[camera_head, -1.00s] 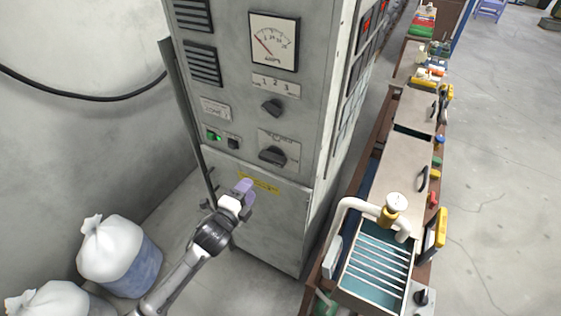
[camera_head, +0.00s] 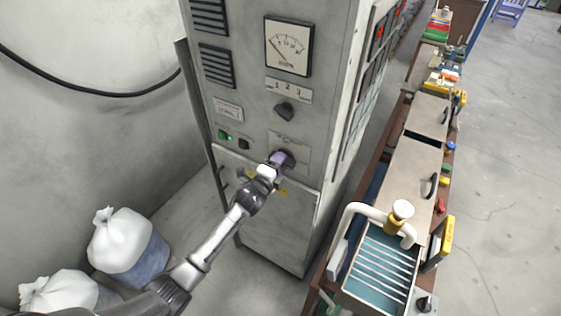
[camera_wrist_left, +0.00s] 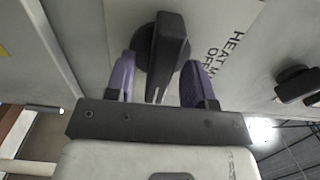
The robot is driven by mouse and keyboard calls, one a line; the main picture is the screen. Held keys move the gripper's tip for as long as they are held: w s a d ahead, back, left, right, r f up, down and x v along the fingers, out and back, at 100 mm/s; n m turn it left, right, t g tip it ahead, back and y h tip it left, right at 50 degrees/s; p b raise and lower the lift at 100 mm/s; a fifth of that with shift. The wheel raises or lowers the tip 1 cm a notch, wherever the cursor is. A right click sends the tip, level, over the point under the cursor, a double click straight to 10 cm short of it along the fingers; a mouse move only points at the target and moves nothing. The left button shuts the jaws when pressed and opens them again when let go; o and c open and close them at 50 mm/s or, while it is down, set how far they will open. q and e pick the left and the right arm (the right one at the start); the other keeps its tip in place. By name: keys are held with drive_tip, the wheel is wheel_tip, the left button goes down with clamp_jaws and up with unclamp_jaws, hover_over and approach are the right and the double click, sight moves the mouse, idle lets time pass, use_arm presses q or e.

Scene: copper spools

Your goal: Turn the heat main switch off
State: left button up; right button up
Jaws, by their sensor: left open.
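The heat main switch is a black rotary knob (camera_wrist_left: 162,50) on a pale plate, with the lettering "HEAT M... OFF" (camera_wrist_left: 220,60) beside it in the left wrist view. My left gripper (camera_head: 283,158) is at this switch on the cabinet front in the head view, and it hides most of the knob. In the left wrist view the purple fingers of the left gripper (camera_wrist_left: 160,82) are open, one on each side of the knob's handle, with gaps visible between fingers and handle. My right gripper is not in view.
Above the switch are a smaller black knob (camera_head: 285,111) and an amps gauge (camera_head: 288,46). A green-lit button (camera_head: 224,135) sits to the left. A bench with a teal tray (camera_head: 348,290) stands at the right. White sacks (camera_head: 122,238) lie at the left.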

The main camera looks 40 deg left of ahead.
use_arm(q)
drive_tip(key=shift+w, duration=0.4)
drive_tip(key=shift+c, duration=0.3)
clamp_jaws()
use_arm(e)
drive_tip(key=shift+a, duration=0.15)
